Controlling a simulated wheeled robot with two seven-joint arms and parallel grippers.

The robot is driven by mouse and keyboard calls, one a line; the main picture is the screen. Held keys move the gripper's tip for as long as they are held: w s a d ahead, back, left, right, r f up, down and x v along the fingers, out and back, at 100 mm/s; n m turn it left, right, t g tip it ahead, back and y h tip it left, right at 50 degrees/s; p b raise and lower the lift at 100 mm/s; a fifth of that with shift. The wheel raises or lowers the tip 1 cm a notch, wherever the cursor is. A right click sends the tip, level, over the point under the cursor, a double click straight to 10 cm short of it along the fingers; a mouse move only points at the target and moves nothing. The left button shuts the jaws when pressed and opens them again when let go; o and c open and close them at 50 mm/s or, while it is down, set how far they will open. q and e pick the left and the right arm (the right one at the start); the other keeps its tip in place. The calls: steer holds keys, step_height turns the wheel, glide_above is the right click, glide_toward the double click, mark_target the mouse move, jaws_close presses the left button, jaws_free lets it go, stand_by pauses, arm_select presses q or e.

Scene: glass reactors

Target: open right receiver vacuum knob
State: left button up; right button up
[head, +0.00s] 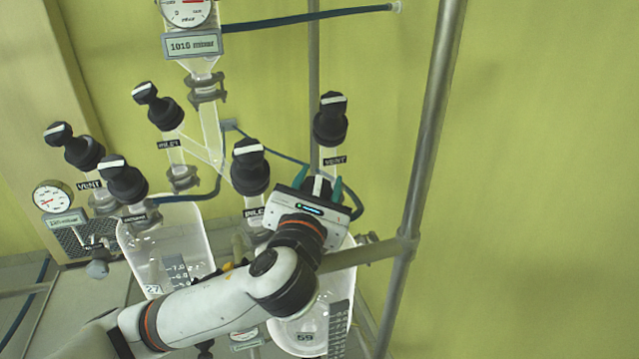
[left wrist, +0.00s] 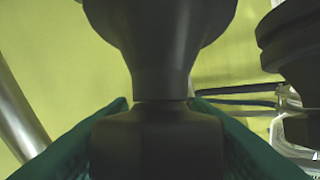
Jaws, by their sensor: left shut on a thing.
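My left gripper (head: 320,184) is shut on a black knob at the right-hand receiver, with its green fingers on either side. The gripper and arm hide most of this knob and its label in the head view. In the left wrist view the black knob (left wrist: 155,145) fills the space between the green fingers, and its wider body rises above. The right receiver (head: 297,338), a clear vessel marked 59, is partly hidden behind my arm. My right gripper is not in view.
A black VENT knob (head: 331,120) stands just above the gripper, and another black knob (head: 250,168) stands close on its left. The left receiver (head: 190,238) has several knobs. A grey metal post (head: 424,165) rises on the right. Beyond it is bare wall.

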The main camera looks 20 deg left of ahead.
arm_select(q)
steer(key=n+g+y, duration=0.1)
steer(key=n+y, duration=0.5)
steer(key=shift+a, duration=0.2)
steer(key=n+g+y, duration=0.1)
steer(key=n+y, duration=0.1)
steer(key=n+g+y, duration=0.2)
steer(key=n+y, duration=0.1)
steer(key=shift+s+a, duration=0.15)
steer(key=shift+a, duration=0.05)
steer(key=n+g+y, duration=0.1)
steer(key=n+g, duration=0.1)
steer(key=n+g+y, duration=0.2)
steer(key=n, duration=0.1)
steer(key=shift+s+a+g, duration=0.2)
steer(key=shift+g, duration=0.1)
steer(key=shift+s+a+f+n+g+y, duration=0.15)
steer(key=shift+n+g+y, duration=0.2)
steer(key=shift+n+g, duration=1)
steer(key=shift+s+d+n+g+y, duration=0.1)
steer(key=shift+n+g+y, duration=0.25)
steer(key=shift+n+g, duration=0.95)
steer(key=shift+a+n+g, duration=0.1)
steer(key=shift+n+g, duration=0.15)
steer(key=shift+n, duration=0.1)
steer(key=o, duration=1)
steer(key=shift+a, duration=0.1)
steer(key=shift+w+a, duration=0.1)
